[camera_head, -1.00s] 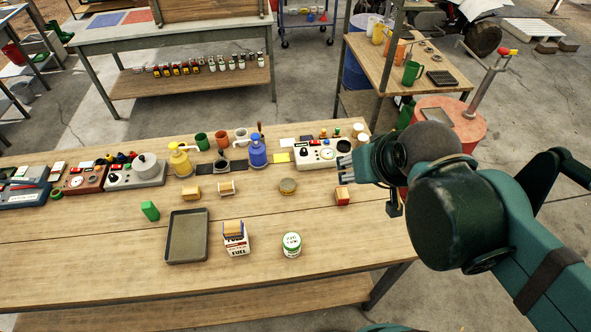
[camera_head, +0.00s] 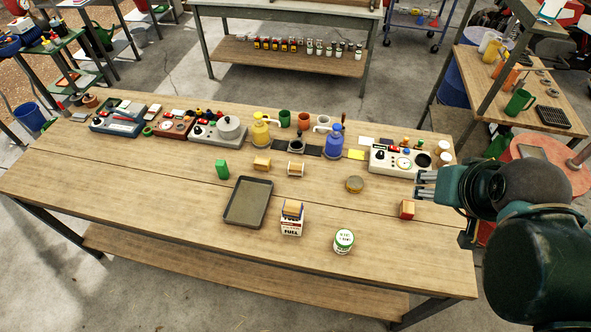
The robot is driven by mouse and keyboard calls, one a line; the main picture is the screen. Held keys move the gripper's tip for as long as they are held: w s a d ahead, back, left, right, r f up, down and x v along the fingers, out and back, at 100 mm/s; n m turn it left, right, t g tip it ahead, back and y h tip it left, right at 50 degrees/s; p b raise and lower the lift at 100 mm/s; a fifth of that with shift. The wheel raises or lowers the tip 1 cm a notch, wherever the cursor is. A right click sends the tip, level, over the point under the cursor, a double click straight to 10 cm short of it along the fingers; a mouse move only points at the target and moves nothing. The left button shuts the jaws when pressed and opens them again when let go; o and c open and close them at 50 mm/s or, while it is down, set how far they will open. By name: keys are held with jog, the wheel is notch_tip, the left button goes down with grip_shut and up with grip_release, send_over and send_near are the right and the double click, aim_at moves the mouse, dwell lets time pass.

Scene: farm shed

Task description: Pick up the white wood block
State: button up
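A small block with white faces and a wood-coloured middle (camera_head: 296,168) lies on the wooden workbench (camera_head: 330,215), just in front of dark square pads. It is the only block there that shows white. My gripper (camera_head: 417,185) is over the right part of the bench, well to the right of the block and apart from it. Its grey fingers point left, and nothing shows held in them. The fingers are too small and overlapped to tell whether they are open or shut.
A tan block (camera_head: 262,163), a green block (camera_head: 222,170) and a red-sided block (camera_head: 407,209) lie nearby. Bottles (camera_head: 333,143) stand behind.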

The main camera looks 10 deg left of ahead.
jog(key=shift+o, duration=0.5)
jog(key=shift+w+a, duration=0.1)
jog(key=m+g+b, duration=0.6)
jog(key=m+g, duration=0.1)
jog(key=m, duration=1)
send_over(295, 166)
jog(key=f, duration=3)
jog(key=shift+d, duration=0.25)
jog(key=shift+a+f, duration=0.25)
jog(key=shift+f, duration=0.05)
jog(key=shift+f, duration=1.25)
